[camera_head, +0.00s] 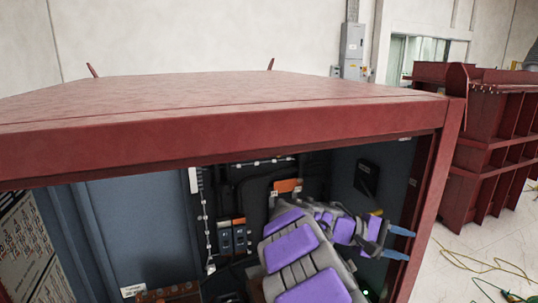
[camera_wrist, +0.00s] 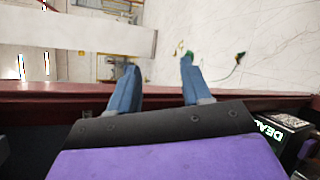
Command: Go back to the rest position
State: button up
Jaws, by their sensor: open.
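My arm, grey with purple panels, reaches up in front of the open red cabinet (camera_head: 230,122) in the head view and bends to the right. My gripper (camera_head: 408,244) points right, near the cabinet's right red post (camera_head: 432,200). Its two blue fingers are apart, with nothing between them. In the wrist view my gripper (camera_wrist: 160,66) also shows open and empty, with the pale floor beyond it. The fingers overlap the dark red edge (camera_wrist: 240,98) in that picture; I cannot tell whether they touch it.
Inside the cabinet are orange-topped switches (camera_head: 232,236), cables and a dark box (camera_head: 367,178) on the right wall. A ribbed red structure (camera_head: 500,140) stands to the right. Yellow and green cables (camera_head: 490,270) lie on the floor there.

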jog(key=s+a+f+m+g+y, duration=0.1)
jog(key=s+f+m+y, duration=0.15)
jog(key=s, duration=0.75)
jog(key=s+f+m+g+y, duration=0.1)
jog(key=s+y, duration=0.3)
jog(key=s, duration=0.6)
jog(key=s+a+f+y, duration=0.3)
jog(key=s+a+y, duration=0.1)
jog(key=s+a, duration=0.4)
jog(key=s+a+f+t+y, duration=0.1)
jog(key=s+a+f+y, duration=0.3)
jog(key=s+a, duration=0.5)
jog(key=shift+s+f+m, duration=0.15)
jog(key=shift+f+m, duration=0.15)
jog(key=shift+m, duration=0.15)
jog(key=shift+c, duration=0.6)
